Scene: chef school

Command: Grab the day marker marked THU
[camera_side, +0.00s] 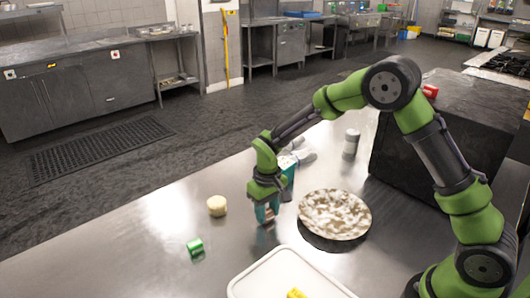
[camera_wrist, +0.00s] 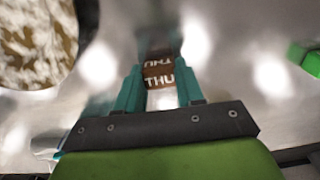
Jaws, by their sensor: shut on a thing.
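The brown THU marker (camera_wrist: 158,77) shows in the wrist view with white letters, between the two teal fingers. Its lettering is mirrored in the shiny table beyond it. My gripper (camera_wrist: 160,92) is shut on it. In the side view my gripper (camera_side: 266,218) points down close to the table, and the marker is mostly hidden by the fingers. I cannot tell whether the marker touches the table.
A round mottled brown-and-white plate (camera_side: 335,213) lies right of my gripper. A cream round piece (camera_side: 217,206) and a green block (camera_side: 195,247) lie left. A white tray (camera_side: 262,270) holding something yellow is in front. A grey-white cylinder (camera_side: 351,142) stands behind.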

